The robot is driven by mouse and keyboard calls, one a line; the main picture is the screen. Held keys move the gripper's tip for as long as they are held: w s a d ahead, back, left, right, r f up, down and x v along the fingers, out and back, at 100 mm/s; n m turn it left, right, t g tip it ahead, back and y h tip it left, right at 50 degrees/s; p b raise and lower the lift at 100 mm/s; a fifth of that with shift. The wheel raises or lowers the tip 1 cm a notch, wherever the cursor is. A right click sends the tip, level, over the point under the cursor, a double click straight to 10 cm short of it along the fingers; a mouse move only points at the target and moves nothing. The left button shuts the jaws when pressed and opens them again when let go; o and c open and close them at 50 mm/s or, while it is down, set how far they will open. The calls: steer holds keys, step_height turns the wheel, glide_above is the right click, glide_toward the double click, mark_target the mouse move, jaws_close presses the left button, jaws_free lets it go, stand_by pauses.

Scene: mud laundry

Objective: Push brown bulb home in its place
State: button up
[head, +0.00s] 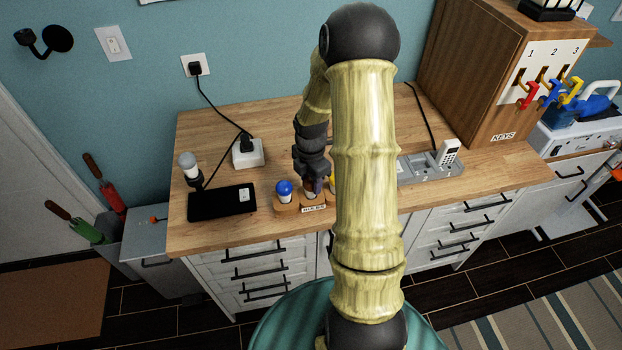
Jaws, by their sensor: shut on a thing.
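A wooden bulb holder (286,210) with a small label stands near the front edge of the wooden counter. A blue bulb (284,189) is upright in its left place. A yellow bulb (332,183) shows partly at its right, cut off by my arm. My gripper (313,183) reaches down over the middle place and is shut on the brown bulb (310,190), which is mostly hidden by the fingers. The bulb is at or just above the holder's middle place; I cannot tell how deep it sits.
A black box (222,203) and a white bulb on a stand (188,165) are at the left. A white socket block (248,153) is behind. A grey tray (420,168) with a white handset (447,151) and a wooden key cabinet (470,85) are at the right.

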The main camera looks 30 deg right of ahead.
steer(key=o, duration=1.2)
steer(key=c, duration=0.4)
steer(key=shift+r, duration=0.1)
steer(key=shift+r+p, duration=3.75)
steer(key=shift+r, duration=0.2)
